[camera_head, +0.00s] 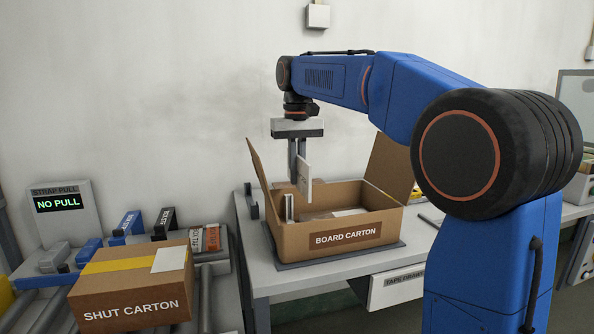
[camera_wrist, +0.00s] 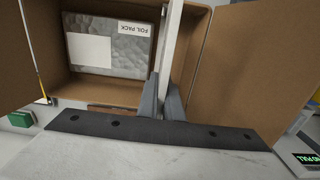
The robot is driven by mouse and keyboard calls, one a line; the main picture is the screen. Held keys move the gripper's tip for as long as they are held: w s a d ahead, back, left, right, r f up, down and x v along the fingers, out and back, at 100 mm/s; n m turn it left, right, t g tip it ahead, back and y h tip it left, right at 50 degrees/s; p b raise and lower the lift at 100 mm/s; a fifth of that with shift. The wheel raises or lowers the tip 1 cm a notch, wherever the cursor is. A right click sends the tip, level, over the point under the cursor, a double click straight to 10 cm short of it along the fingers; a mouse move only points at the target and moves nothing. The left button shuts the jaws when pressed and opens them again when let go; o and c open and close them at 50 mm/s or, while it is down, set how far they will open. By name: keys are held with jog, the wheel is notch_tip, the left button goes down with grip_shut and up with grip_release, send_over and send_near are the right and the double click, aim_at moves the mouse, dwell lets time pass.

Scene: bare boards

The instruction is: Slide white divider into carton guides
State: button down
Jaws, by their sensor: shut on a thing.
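My gripper (camera_head: 294,170) points down over the left part of the open brown carton labelled BOARD CARTON (camera_head: 369,241). It is shut on the white divider (camera_head: 305,182), a thin upright panel whose lower end is near the carton's rim level. In the wrist view the divider (camera_wrist: 171,45) is seen edge-on, pinched between the gripper fingers (camera_wrist: 163,98). Pale upright strips (camera_head: 289,207), perhaps the guides, show inside the carton at left. A silvery foil pack (camera_wrist: 120,58) lies in the carton beside the divider. The divider's lower edge relative to the guides is unclear.
The carton's raised flaps (camera_head: 257,163) (camera_head: 389,170) stand either side of the opening. The carton sits on a dark mat on a pale table (camera_head: 290,282). A shut carton (camera_head: 130,293) and a strap-pull display (camera_head: 57,205) stand at left.

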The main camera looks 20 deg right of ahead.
jog(key=shift+f, duration=2.45)
jog(key=shift+f, duration=4.75)
jog(key=c, duration=1.8)
grip_release()
jog(key=shift+c, duration=0.2)
